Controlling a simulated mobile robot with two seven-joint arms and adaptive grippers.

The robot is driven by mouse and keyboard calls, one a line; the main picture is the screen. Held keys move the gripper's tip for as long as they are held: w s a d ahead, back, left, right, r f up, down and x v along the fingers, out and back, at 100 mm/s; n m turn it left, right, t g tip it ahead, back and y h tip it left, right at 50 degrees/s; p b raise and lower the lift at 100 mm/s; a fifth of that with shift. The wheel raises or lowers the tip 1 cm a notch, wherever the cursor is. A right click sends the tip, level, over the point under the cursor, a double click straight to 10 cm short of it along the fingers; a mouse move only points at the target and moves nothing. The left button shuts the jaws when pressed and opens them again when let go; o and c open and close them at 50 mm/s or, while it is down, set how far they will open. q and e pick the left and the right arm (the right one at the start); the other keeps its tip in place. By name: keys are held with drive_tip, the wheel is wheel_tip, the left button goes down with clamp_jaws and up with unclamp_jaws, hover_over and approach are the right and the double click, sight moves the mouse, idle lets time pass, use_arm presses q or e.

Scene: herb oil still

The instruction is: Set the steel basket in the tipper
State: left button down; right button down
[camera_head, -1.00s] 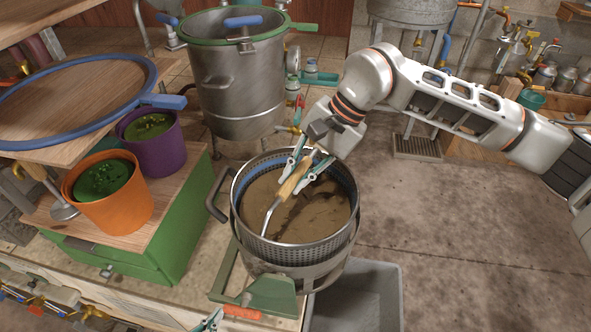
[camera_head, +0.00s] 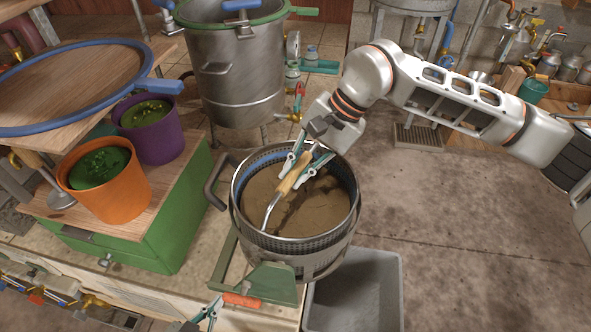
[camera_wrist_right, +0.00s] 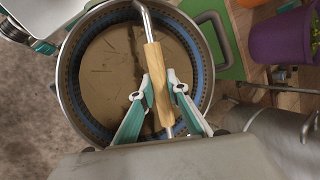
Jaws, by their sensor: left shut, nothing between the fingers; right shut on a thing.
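The steel basket (camera_head: 292,240) is a round perforated vessel full of brown matter, with a blue band inside its rim. It sits largely down inside the steel tipper (camera_head: 310,264) with the green bracket; its perforated upper band shows above. Whether it rests on the bottom is hidden. My right gripper (camera_head: 297,176) is shut on the wooden grip of the basket's bail handle (camera_head: 291,182), above the contents. The wrist view shows the grip (camera_wrist_right: 156,90) between the fingers. My left gripper (camera_head: 211,309) is shut and empty at the bottom edge, left of the tipper's red grip (camera_head: 241,299).
A grey bin (camera_head: 365,290) stands on the floor right of the tipper. A green cabinet (camera_head: 165,235) with orange (camera_head: 120,195) and purple (camera_head: 158,142) pots is at left. A large steel pot (camera_head: 243,85) stands behind.

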use_arm(q)
drive_tip(key=shift+s+f, duration=0.15)
drive_tip(key=shift+f, duration=0.15)
use_arm(e)
drive_tip(key=shift+f, duration=0.35)
drive_tip(key=c, duration=1.9)
unclamp_jaws()
drive_tip(key=shift+s+f, duration=0.1)
drive_tip(key=shift+f, duration=0.25)
drive_tip(key=shift+r, duration=0.7)
drive_tip(key=shift+r+p, duration=0.6)
drive_tip(key=shift+r, duration=0.95)
drive_tip(key=shift+r+p, duration=0.7)
drive_tip(key=shift+r, duration=1.6)
use_arm(q)
drive_tip(key=shift+w+r, duration=0.2)
drive_tip(key=shift+r, duration=0.9)
use_arm(e)
drive_tip(key=shift+r, duration=0.1)
use_arm(q)
drive_tip(key=shift+a+r, duration=0.1)
